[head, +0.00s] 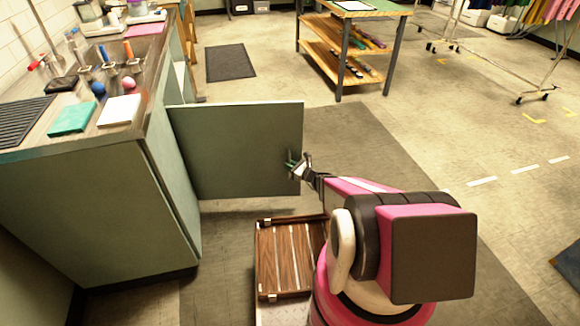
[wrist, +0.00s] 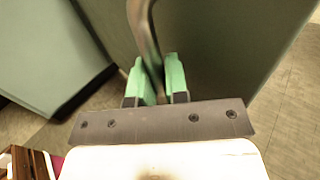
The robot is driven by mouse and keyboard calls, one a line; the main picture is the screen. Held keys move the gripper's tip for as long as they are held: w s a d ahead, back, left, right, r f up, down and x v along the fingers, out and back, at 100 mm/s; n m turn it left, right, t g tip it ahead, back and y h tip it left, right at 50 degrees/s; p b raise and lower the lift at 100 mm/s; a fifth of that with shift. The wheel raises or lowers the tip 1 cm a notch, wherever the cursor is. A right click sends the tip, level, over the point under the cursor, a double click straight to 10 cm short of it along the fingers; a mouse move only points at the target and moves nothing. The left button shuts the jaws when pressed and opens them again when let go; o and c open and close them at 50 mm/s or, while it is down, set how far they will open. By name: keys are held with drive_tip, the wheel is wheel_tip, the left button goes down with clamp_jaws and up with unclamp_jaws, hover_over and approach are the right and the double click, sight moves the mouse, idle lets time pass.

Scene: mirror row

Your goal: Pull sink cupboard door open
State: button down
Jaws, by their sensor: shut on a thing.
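The sink cupboard door (head: 235,148) is a grey-green panel in the head view. It stands swung out, roughly at a right angle to the sink cupboard (head: 90,215), with its outer face toward me. My gripper (head: 293,163) is at the door's free edge, on the right. In the wrist view, my gripper's green fingers (wrist: 160,80) are shut on the metal door handle (wrist: 146,40), which runs up between them. The door panel (wrist: 225,45) fills much of that view behind the handle. The cupboard's inside is mostly hidden by the door.
A wooden slatted case (head: 285,258) lies below the door, beside my base. The countertop holds a green block (head: 73,118), a white block (head: 119,110) and small tools. A shelved table (head: 345,50) stands farther back. Open floor (head: 480,130) lies to the right.

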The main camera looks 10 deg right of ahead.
drive_tip(key=c, duration=1.1)
unclamp_jaws()
drive_tip(key=shift+c, duration=0.2)
